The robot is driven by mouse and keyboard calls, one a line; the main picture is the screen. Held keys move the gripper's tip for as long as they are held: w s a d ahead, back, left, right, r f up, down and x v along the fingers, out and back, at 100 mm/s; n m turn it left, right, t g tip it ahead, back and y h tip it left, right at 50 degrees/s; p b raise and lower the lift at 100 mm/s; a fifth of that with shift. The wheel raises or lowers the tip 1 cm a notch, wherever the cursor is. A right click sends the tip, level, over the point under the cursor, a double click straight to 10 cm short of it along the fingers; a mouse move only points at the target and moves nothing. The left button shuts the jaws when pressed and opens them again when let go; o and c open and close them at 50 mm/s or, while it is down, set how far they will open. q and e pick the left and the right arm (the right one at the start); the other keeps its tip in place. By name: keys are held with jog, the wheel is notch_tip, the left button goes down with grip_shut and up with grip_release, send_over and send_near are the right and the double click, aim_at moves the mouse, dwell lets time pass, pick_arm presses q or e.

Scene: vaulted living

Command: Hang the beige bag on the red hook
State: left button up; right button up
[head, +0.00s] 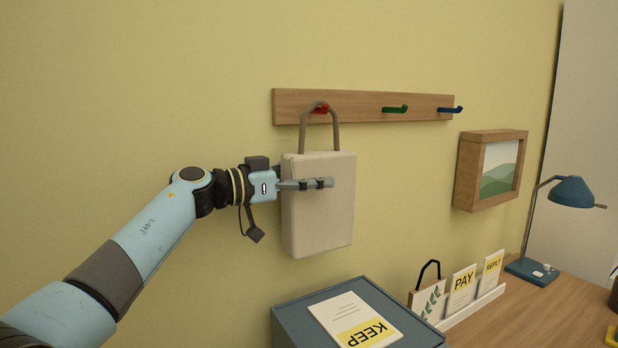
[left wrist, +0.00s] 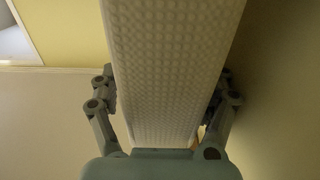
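The beige bag (head: 318,222) is upright in front of the wall, its brown handle (head: 303,133) looping up over the red hook (head: 321,109). The hook's tip shows inside the loop, close under its top; whether the handle touches the hook I cannot tell. My left gripper (head: 318,184) has its fingers across the bag's body. In the left wrist view the bag's textured side (left wrist: 165,80) lies between the two fingers, one on each side, so the gripper looks shut on it. My right gripper is out of view.
A wooden rail (head: 360,105) on the wall also carries a green hook (head: 396,109) and a blue hook (head: 450,110). A blue-grey box (head: 290,312) with a KEEP card (head: 345,310) stands below the bag. A framed picture (head: 468,170), a card holder (head: 475,306) and a lamp (head: 572,192) are right.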

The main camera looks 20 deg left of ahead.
pick_arm(q)
jog(key=shift+o, duration=0.3)
jog(key=shift+w, duration=0.1)
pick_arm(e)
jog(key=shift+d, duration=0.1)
pick_arm(q)
jog(key=v, duration=1.2)
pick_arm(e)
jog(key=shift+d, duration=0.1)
pick_arm(q)
jog(key=shift+r, duration=0.15)
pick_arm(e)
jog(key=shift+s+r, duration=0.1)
